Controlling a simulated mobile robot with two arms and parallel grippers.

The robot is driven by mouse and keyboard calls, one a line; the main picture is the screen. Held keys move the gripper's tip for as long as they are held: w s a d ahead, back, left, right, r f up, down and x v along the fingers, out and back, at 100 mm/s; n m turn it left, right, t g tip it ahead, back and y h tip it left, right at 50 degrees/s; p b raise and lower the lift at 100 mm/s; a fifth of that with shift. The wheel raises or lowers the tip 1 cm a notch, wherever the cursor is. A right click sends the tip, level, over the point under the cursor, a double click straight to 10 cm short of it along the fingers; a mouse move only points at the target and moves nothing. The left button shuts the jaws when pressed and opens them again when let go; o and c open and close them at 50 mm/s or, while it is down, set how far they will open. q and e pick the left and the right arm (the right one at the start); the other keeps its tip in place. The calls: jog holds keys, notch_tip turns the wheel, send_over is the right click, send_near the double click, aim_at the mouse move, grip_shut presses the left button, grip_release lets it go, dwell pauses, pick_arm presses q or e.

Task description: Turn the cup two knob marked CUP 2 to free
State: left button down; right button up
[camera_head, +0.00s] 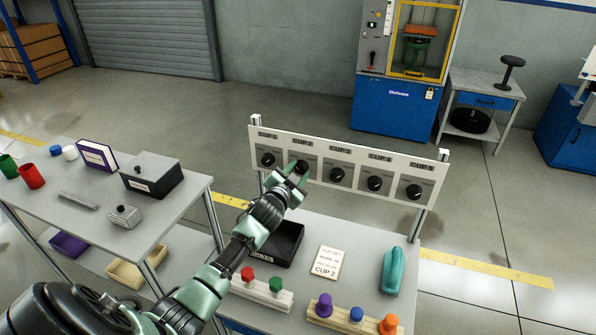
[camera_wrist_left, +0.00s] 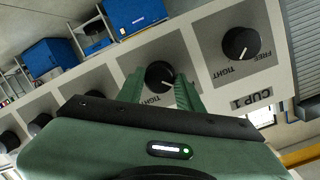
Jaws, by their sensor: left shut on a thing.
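The CUP 2 knob (camera_head: 302,164) is a round black knob on a grey plate, second from the left on the upright white panel (camera_head: 345,149). My left gripper (camera_head: 297,171) reaches the panel and is shut on this knob. In the left wrist view the green fingers stand on both sides of the CUP 2 knob (camera_wrist_left: 159,75). The word TIGHT shows upside down by it, while its FREE label is hidden behind a finger. My right gripper is not in view.
The CUP 1 knob (camera_head: 268,159) is close on the left, the CUP 3 knob (camera_head: 338,174) on the right. Below the panel are a black tray (camera_head: 290,249), a CUP 2 card (camera_head: 326,262), a teal object (camera_head: 392,270) and coloured pegs on wooden blocks.

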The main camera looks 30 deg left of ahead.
pick_arm(q)
jog(key=shift+f, duration=0.2)
jog(key=c, duration=0.9)
grip_release()
jog(key=shift+r, duration=0.1)
jog(key=shift+s, duration=0.1)
jog(key=shift+b+v, duration=0.3)
jog(key=shift+v, duration=3.6)
